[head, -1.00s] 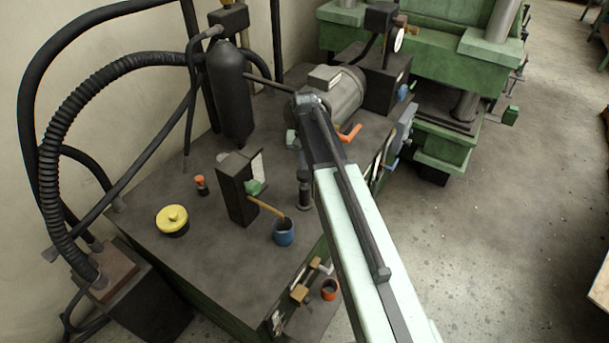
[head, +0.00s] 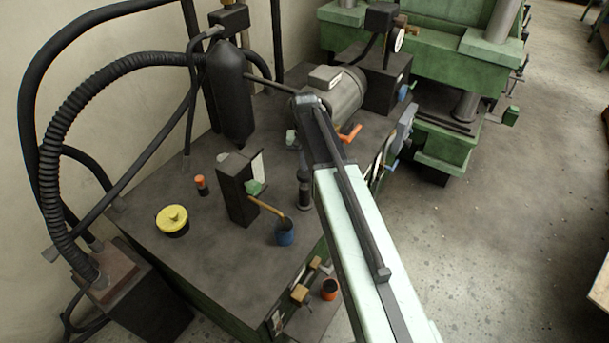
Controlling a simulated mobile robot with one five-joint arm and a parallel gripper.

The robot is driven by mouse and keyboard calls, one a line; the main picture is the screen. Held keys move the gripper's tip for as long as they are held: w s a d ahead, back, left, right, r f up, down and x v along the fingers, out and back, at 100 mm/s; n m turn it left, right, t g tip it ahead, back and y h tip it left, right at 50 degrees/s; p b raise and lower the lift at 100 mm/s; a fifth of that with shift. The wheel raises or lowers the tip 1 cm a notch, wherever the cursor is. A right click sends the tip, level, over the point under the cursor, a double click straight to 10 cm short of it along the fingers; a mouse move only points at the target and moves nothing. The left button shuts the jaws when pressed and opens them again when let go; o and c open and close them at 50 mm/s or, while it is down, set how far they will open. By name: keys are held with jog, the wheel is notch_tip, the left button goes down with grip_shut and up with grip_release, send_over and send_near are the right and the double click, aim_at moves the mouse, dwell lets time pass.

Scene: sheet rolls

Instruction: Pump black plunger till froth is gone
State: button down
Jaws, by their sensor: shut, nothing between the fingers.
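A dark upright post on a grey round foot, which looks like the black plunger (head: 304,190), stands on the bench top just left of my arm. Its upper end runs up close beside my dark arm link, which hides part of it. My gripper is hidden behind my own arm, so its fingers and any touch on the plunger do not show. A black box with a pale window (head: 238,188) stands left of the plunger. A copper-coloured spout (head: 266,208) runs from it to a blue cup (head: 284,233). Froth cannot be made out at this size.
A yellow-lidded pot (head: 173,219) and a small orange-capped piece (head: 201,185) stand on the left of the bench. A black cylinder (head: 230,95) and a grey motor (head: 340,92) stand behind. An orange-rimmed cup (head: 329,289) sits low at the front.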

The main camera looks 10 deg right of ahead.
aim_at(305, 175)
dwell(0.3)
notch_tip(305, 175, down, 6)
jog(key=b, duration=0.5)
jog(key=shift+d+r+b, duration=0.1)
jog(key=shift+r+b, duration=0.1)
jog(key=shift+b, duration=0.15)
notch_tip(305, 175, up, 6)
jog(key=p, duration=0.6)
jog(key=shift+f, duration=0.15)
jog(key=shift+f, duration=0.2)
dwell(0.7)
notch_tip(305, 175, down, 6)
jog(key=b, duration=0.6)
jog(key=shift+r, duration=0.25)
notch_tip(305, 175, up, 6)
jog(key=p, duration=0.6)
jog(key=shift+f, duration=0.1)
dwell(0.9)
